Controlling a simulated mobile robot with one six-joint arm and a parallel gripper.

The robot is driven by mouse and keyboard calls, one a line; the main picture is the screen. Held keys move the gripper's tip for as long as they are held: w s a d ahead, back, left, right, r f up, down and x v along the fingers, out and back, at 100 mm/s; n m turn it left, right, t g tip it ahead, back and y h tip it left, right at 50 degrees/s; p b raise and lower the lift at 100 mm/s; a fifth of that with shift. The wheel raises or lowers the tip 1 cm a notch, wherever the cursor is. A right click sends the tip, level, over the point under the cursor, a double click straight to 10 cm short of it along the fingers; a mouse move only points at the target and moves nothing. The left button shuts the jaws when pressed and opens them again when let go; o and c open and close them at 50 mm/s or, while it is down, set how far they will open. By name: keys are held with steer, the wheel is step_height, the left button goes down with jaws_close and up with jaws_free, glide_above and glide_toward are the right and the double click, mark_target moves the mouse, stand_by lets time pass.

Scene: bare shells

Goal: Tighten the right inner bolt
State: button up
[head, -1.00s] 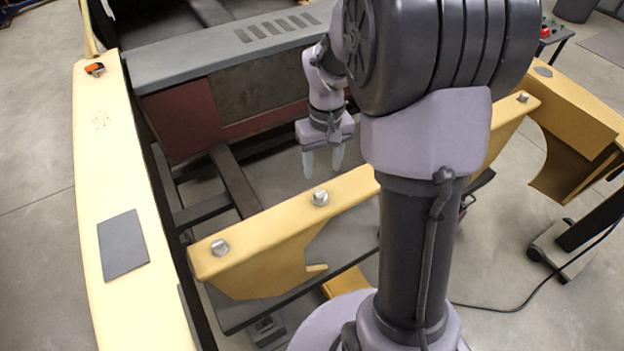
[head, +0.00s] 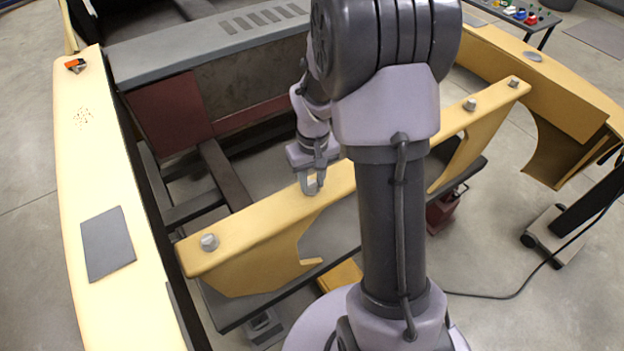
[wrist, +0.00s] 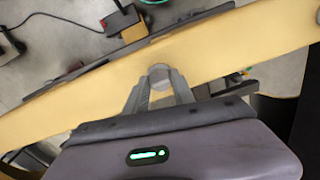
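A yellow beam (head: 250,227) carries several grey bolts along its top. My gripper (head: 312,186) is down at the inner bolt left of my arm column. In the wrist view the two fingertips (wrist: 160,82) press against both sides of that bolt (wrist: 159,72), so the gripper looks shut on it. In the head view the fingers largely cover this bolt. The left end bolt (head: 209,242) is clear. To the right of my arm stand another inner bolt (head: 470,104) and the right end bolt (head: 514,81).
A yellow side panel (head: 95,180) with a grey pad (head: 107,243) and an orange-black tool (head: 75,65) lies at left. A grey crossbar (head: 190,50) runs behind. A yellow panel (head: 560,95) is at right. A stand with a cable (head: 555,240) is on the floor.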

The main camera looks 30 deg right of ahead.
jaws_close()
